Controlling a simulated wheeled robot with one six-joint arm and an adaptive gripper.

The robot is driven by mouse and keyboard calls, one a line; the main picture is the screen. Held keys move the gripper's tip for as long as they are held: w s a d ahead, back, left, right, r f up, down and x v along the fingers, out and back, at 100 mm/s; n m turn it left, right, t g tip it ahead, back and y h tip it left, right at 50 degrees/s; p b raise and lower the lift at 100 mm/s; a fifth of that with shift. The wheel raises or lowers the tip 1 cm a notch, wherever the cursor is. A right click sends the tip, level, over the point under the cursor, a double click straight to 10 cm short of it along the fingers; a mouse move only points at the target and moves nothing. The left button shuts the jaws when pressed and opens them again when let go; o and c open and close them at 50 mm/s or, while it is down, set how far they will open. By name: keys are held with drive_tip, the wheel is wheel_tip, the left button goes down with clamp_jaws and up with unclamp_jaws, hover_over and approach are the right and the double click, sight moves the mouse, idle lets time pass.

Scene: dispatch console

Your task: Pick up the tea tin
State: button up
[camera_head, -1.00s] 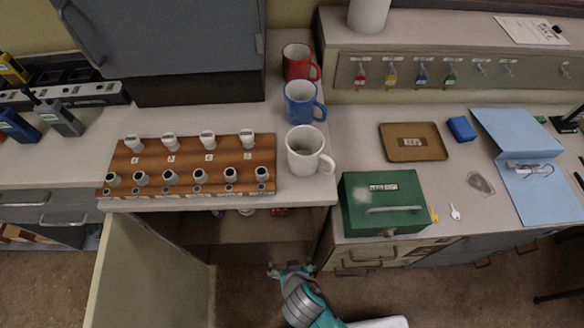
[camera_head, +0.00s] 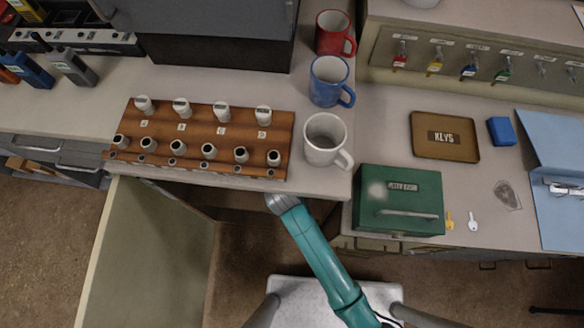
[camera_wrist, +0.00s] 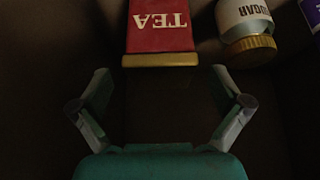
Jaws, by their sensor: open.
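The red tea tin (camera_wrist: 160,28) with white TEA lettering and a gold edge shows at the top middle of the wrist view; the lettering appears upside down. My gripper (camera_wrist: 160,85) is open and empty, its two fingers spread wide, with the tin just beyond them and apart from them. In the head view my arm reaches under the counter into the open cupboard, so my gripper and the tin are hidden there.
A white sugar jar (camera_wrist: 245,25) with a gold lid stands right of the tin. A purple item (camera_wrist: 311,15) is at the far right edge. The cupboard door (camera_head: 150,255) hangs open at left. Mugs and a wooden rack (camera_head: 215,135) stand on the counter (camera_head: 90,130) above.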

drive_tip(key=shift+w, duration=1.25)
drive_tip(key=shift+x, duration=2.55)
drive_tip(key=shift+c, duration=0.3)
drive_tip(key=c, duration=1.1)
